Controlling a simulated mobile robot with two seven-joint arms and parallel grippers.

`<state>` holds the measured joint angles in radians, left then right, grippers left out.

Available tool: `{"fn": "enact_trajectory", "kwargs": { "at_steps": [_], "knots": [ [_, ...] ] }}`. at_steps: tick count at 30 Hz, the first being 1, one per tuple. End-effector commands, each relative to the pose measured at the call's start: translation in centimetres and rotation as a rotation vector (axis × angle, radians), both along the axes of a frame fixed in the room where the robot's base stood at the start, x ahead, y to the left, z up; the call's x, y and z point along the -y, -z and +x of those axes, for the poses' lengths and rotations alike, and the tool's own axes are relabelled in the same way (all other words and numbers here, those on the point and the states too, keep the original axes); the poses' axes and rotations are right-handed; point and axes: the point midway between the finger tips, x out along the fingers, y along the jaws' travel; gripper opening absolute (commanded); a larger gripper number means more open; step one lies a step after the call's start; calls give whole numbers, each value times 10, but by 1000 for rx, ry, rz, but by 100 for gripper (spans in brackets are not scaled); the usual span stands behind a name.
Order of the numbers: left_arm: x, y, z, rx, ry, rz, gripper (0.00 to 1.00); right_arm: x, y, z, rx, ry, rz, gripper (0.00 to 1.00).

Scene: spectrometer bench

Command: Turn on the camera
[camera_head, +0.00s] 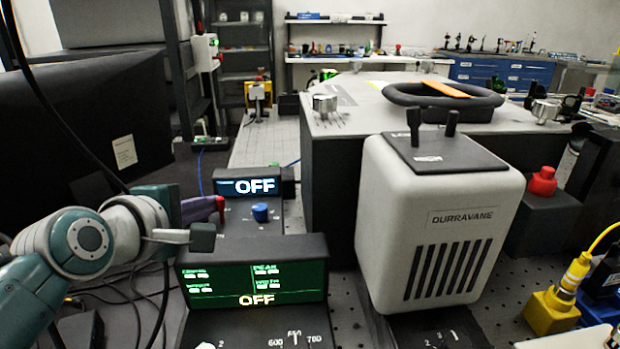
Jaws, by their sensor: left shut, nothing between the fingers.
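A white box lettered DURRAVANE (385,200) stands right of centre, with dark vent slots and two short black posts on its dark top plate. I cannot tell whether it is the camera. Left of it, a rear control unit (232,188) shows OFF on its display and has a blue knob (260,212). A front control unit (303,283) shows OFF on a green screen, above a dial scale cut by the bottom edge. My left gripper (203,237) is shut and empty, at the upper left corner of the front unit's screen. My right gripper is out of view.
A red button on a dark box (541,182) stands at right, near a yellow cable connector (572,275). A black ring (442,98) lies on the large housing behind. A dark monitor (85,125) and loose cables crowd the left.

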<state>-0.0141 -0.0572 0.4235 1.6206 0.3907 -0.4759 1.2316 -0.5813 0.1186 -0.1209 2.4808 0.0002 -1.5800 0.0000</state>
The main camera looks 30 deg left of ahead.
Motion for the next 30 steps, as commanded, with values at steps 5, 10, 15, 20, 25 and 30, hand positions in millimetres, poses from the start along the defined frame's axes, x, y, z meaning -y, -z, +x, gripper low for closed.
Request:
{"fn": "enact_trajectory", "kwargs": {
  "at_steps": [5, 10, 15, 20, 25, 30],
  "knots": [
    [-1, 1, 2, 0, -1, 0, 0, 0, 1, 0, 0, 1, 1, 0],
    [-5, 3, 8, 2, -1, 1, 0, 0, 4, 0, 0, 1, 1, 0],
    [-9, 3, 13, 1, -2, 2, 0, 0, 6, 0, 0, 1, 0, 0],
    [-9, 3, 13, 0, -2, 2, 0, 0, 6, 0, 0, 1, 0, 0],
    [-9, 4, 13, 0, -2, 2, 0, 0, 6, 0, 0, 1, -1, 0],
    [-9, 8, 17, 0, -1, 1, 0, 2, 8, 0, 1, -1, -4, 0]
  ]
}}
